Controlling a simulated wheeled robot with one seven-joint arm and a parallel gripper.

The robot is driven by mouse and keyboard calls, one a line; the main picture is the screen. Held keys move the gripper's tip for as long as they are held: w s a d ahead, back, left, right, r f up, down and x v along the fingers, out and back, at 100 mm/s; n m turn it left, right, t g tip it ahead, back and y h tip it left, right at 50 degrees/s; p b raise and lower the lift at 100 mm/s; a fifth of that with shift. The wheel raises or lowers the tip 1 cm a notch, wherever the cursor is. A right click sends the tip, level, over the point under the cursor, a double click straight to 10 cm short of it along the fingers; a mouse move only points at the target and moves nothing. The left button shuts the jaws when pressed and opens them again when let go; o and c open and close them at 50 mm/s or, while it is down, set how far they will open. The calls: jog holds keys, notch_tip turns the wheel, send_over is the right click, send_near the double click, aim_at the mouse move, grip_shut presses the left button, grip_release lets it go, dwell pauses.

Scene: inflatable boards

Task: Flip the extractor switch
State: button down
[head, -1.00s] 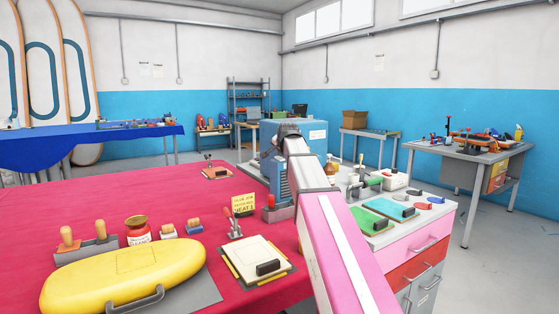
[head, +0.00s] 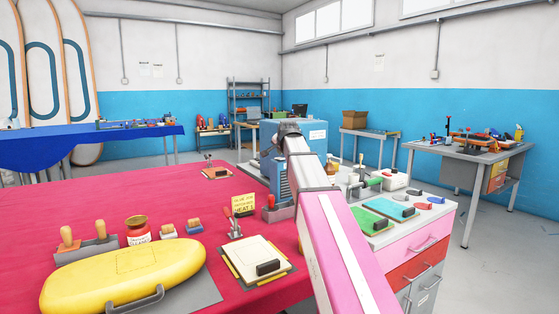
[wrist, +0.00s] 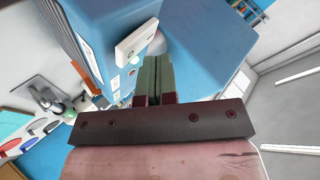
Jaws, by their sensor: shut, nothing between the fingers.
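The head view does not show the fingers.
The floor at far right is clear.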

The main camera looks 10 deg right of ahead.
jog(key=shift+r, duration=0.2)
jog(key=shift+s+d+r, duration=0.1)
jog(key=shift+s+r, duration=0.05)
jog(key=shift+r, duration=1)
jog(key=shift+s+d+r, duration=0.1)
jog(key=shift+s+r, duration=0.05)
jog(key=shift+r, duration=1.1)
